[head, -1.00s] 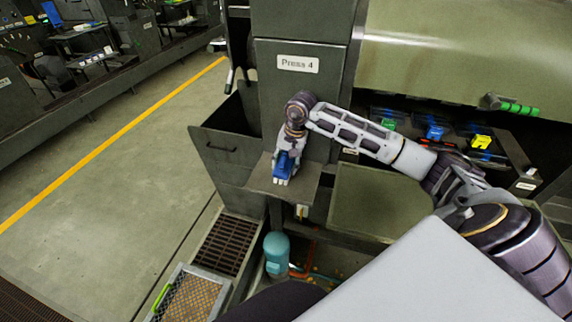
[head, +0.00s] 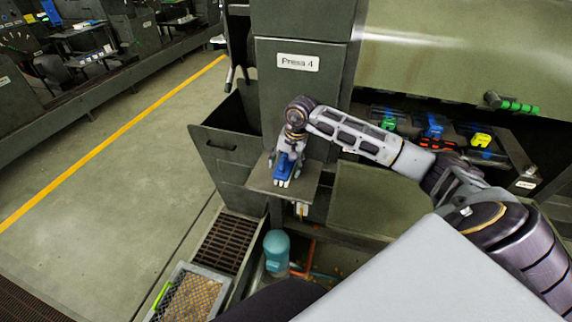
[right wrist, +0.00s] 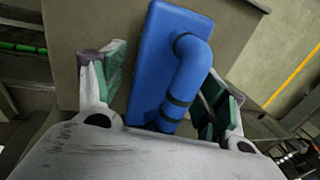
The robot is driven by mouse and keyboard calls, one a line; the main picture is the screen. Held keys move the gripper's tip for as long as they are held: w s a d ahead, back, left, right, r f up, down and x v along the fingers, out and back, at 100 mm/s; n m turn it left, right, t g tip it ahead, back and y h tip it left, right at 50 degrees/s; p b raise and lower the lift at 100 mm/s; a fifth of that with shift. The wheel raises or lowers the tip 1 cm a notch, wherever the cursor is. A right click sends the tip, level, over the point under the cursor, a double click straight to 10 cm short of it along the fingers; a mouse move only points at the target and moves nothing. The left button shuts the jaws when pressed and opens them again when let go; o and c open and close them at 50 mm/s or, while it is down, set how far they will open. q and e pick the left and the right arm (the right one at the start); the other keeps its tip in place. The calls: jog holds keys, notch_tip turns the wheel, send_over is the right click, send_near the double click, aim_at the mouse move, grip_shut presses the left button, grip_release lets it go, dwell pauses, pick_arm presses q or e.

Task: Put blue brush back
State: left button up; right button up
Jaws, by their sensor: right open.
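The blue brush (head: 285,168) lies on the small shelf (head: 306,182) below the Press 4 sign. My right gripper (head: 283,182) is just above the shelf at the brush. In the right wrist view, the brush (right wrist: 148,70) shows a flat blue block and a thick bent handle. My right gripper's two green-padded fingers (right wrist: 170,78) stand open, one on each side of the brush. The near end of the brush is hidden behind the gripper body. My left gripper is not in view.
Green, blue (head: 434,130) and yellow (head: 481,140) items sit in the recess at right. An open dark bin (head: 215,148) adjoins the shelf on the left. Below are a teal motor (head: 276,250), a floor grate (head: 226,243) and a mesh tray (head: 190,298). The aisle floor at left is clear.

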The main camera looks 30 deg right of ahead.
aim_at(292, 165)
jog(key=shift+r, duration=0.1)
jog(key=shift+r, duration=0.15)
notch_tip(292, 165, up, 12)
jog(key=s+d+b, duration=0.1)
jog(key=b, duration=0.1)
jog(key=shift+s+d+f, duration=0.25)
jog(key=shift+s, duration=0.15)
dwell(0.8)
